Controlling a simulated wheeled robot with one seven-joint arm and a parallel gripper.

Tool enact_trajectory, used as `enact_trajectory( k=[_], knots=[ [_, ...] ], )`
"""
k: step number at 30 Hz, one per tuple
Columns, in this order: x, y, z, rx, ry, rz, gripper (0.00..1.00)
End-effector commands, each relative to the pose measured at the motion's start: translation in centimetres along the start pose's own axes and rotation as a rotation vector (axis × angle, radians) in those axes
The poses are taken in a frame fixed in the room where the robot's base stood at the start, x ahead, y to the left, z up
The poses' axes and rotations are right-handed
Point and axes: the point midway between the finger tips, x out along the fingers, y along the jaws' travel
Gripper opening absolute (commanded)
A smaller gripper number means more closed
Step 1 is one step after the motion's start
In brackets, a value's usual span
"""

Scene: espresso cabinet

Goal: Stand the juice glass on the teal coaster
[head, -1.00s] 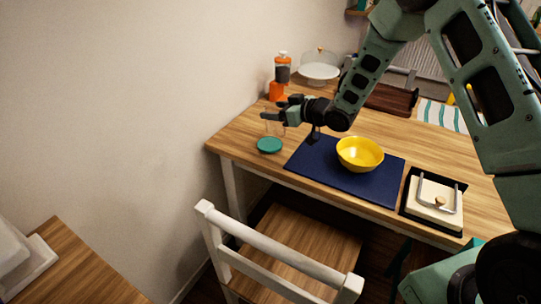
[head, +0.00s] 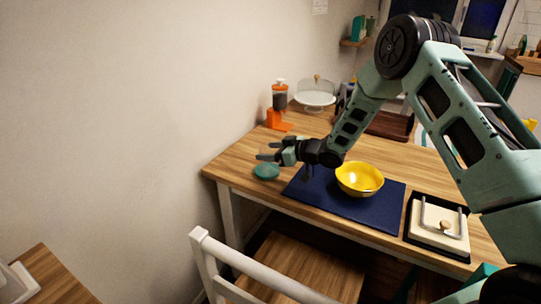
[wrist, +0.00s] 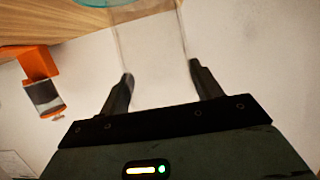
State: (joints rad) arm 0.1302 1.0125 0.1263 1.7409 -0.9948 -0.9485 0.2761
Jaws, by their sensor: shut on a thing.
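The juice glass (wrist: 150,45) is clear and empty-looking, held between the two fingers of my gripper (wrist: 160,75) in the wrist view. My gripper (head: 268,152) is shut on it. In the head view the glass is too faint to make out clearly. The round teal coaster (head: 266,172) lies on the wooden table near its left end, just below my gripper. Part of the coaster (wrist: 105,3) shows at the top edge of the wrist view, at the glass's far end. I cannot tell whether the glass touches it.
A dark blue mat (head: 340,200) with a yellow bowl (head: 359,179) lies right of the coaster. An orange juicer (head: 279,108) and a domed cake stand (head: 315,98) stand behind. A white press (head: 439,228) sits at the right. A white chair (head: 250,262) stands in front.

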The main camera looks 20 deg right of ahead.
Motion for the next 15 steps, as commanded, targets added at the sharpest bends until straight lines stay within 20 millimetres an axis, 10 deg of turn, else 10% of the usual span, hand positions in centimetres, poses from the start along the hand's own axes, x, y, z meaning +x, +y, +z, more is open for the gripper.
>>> enact_trajectory(
  k=[14, 15],
  knots=[
    [0.6, 0.0, 1.8, -0.001, 0.001, 0.000, 0.35],
    [0.5, 0.0, 1.7, 0.000, 0.000, 0.000, 0.72]
  ],
)
